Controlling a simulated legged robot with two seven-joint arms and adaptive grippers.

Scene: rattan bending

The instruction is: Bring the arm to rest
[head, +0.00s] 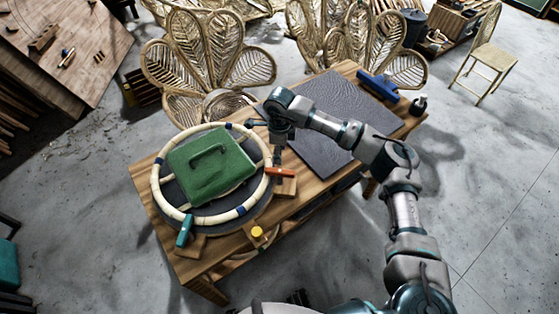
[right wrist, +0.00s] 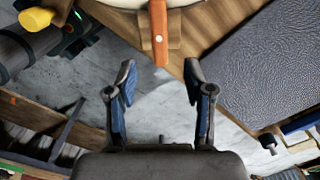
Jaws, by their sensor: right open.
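My right arm (head: 405,210) comes in from the lower right of the head view and bends over the wooden table. Its gripper (head: 277,160) points down near the right side of a pale ring. In the right wrist view the gripper (right wrist: 160,80) is open, with nothing between its blue-padded fingers. An orange-handled clamp (head: 281,172) lies just beside the gripper; it also shows ahead of the fingers in the right wrist view (right wrist: 158,35). My left gripper is not in view.
The wooden table (head: 190,265) carries the pale rattan ring (head: 157,190) around a green block (head: 212,165), a teal clamp (head: 185,231), a yellow knob (head: 257,232), a dark mat (head: 335,97) and a blue tool (head: 378,86). Rattan chairs stand behind.

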